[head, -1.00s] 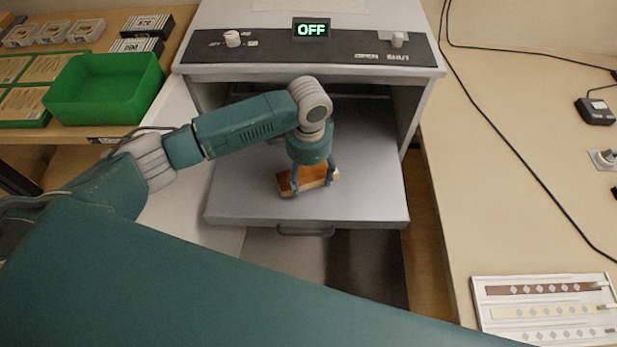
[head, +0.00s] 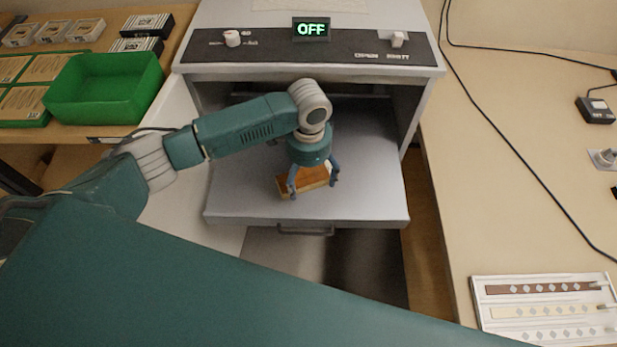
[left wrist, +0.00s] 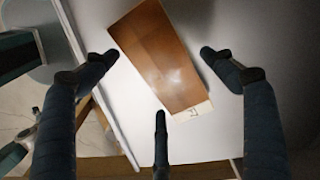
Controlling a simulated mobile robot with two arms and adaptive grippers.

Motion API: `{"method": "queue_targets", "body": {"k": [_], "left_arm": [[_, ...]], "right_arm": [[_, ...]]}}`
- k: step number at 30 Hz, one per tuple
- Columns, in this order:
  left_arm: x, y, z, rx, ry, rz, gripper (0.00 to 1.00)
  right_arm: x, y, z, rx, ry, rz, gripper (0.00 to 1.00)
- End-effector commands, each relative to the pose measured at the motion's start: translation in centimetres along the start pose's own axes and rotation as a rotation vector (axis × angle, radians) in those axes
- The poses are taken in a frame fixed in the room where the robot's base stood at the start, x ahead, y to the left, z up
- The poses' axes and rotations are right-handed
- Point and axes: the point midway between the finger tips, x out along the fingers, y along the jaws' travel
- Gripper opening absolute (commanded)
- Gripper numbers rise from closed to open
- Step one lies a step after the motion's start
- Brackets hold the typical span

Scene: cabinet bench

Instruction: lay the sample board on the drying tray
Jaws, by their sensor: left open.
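The sample board (head: 309,180), a brown wooden rectangle with a pale labelled end, lies on the grey pulled-out drying tray (head: 370,190) of the cabinet. In the left wrist view the board (left wrist: 158,55) lies slantwise between the spread fingers. My left gripper (head: 313,186) is over the board with its fingers open, one to each side of it. In the left wrist view the gripper (left wrist: 160,65) shows gaps between its fingertips and the board. The board's middle is partly hidden by the gripper in the head view. My right gripper is not in view.
The cabinet (head: 300,45) has a display reading OFF and a switch above its opening. A green bin (head: 105,88) and several boxes stand on the left bench. A white rack with strips (head: 545,308) and cables are on the right bench. The tray around the board is clear.

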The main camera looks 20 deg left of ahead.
Motion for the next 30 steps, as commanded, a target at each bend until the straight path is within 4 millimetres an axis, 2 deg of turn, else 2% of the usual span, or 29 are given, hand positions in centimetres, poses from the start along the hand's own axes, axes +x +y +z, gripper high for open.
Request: {"method": "queue_targets", "body": {"k": [9, 15, 21, 30], "left_arm": [[-6.5, -0.1, -0.1, 0.001, 0.004, -0.003, 0.84], [-10.0, -0.1, -0.1, 0.0, 0.003, -0.002, 0.84], [-11.4, 0.0, 0.0, 0.0, 0.0, -0.001, 0.84], [-11.6, 0.0, 0.0, 0.0, 0.0, 0.0, 0.84]], "right_arm": [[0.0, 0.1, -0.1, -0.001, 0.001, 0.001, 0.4], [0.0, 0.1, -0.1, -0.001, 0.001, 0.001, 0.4], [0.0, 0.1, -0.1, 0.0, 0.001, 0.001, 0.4], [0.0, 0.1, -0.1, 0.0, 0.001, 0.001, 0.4]]}}
